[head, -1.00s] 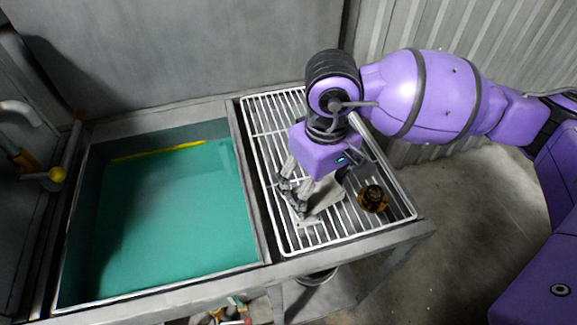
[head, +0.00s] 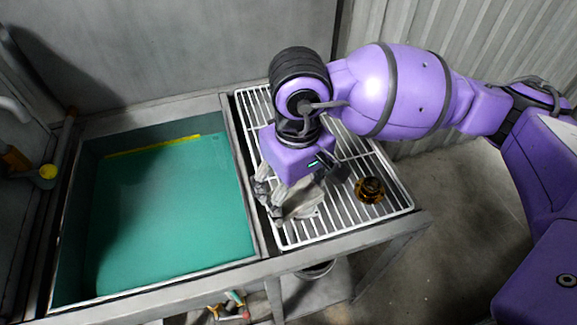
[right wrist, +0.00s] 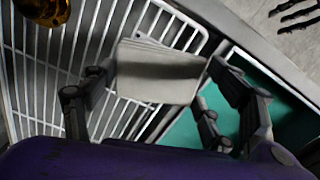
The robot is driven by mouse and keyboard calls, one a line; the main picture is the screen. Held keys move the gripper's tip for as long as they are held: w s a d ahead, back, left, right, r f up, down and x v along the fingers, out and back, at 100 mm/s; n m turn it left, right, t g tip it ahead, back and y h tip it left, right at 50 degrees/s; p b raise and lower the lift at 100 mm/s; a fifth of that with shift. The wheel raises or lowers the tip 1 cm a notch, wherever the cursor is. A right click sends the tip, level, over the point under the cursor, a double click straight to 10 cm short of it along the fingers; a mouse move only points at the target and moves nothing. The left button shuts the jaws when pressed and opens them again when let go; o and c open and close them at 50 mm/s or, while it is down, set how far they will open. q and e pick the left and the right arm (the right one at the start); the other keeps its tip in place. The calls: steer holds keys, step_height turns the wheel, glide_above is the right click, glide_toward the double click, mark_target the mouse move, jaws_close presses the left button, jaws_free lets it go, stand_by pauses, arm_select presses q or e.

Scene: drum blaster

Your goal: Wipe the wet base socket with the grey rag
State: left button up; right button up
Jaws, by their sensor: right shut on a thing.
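My right gripper (head: 280,205) is over the white wire rack, near its left side by the basin. It is shut on the grey rag (head: 307,205), a folded pale cloth. In the right wrist view the rag (right wrist: 158,72) sits between the two fingers, above the rack bars. A round amber-brown piece with a dark centre, which looks like the base socket (head: 369,190), rests on the rack to the right of the gripper and apart from the rag. Its edge shows at the top left of the right wrist view (right wrist: 45,8). My left gripper is not in view.
The wire rack (head: 345,222) is otherwise mostly bare. A basin with a green bottom (head: 175,215) lies left of it, divided off by a metal rim. A tap with a yellow end (head: 47,172) is at far left. Coloured tools (head: 232,305) lie below the bench.

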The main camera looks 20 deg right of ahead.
mark_target(314, 183)
steer(key=shift+w+d+f+b, duration=0.1)
steer(key=shift+w+d+b, duration=0.2)
steer(key=shift+d, duration=0.45)
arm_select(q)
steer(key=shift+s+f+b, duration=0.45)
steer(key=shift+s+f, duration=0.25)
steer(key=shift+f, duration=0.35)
arm_select(e)
steer(key=shift+w+d, duration=0.2)
steer(key=shift+d, duration=0.5)
steer(key=shift+w+d, duration=0.2)
steer(key=shift+d, duration=0.5)
steer(key=shift+a, duration=0.1)
steer(key=shift+s+a+b, duration=0.1)
steer(key=shift+s+a, duration=0.15)
steer(key=shift+a, duration=0.45)
steer(key=shift+s+a+b, duration=0.1)
steer(key=shift+s+a, duration=0.1)
steer(key=shift+a, duration=0.45)
steer(key=shift+s+a+b, duration=0.1)
steer(key=shift+s+a, duration=0.15)
steer(key=shift+a, duration=0.45)
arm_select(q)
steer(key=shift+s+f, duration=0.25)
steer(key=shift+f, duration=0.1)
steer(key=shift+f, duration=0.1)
arm_select(e)
steer(key=shift+d, duration=0.15)
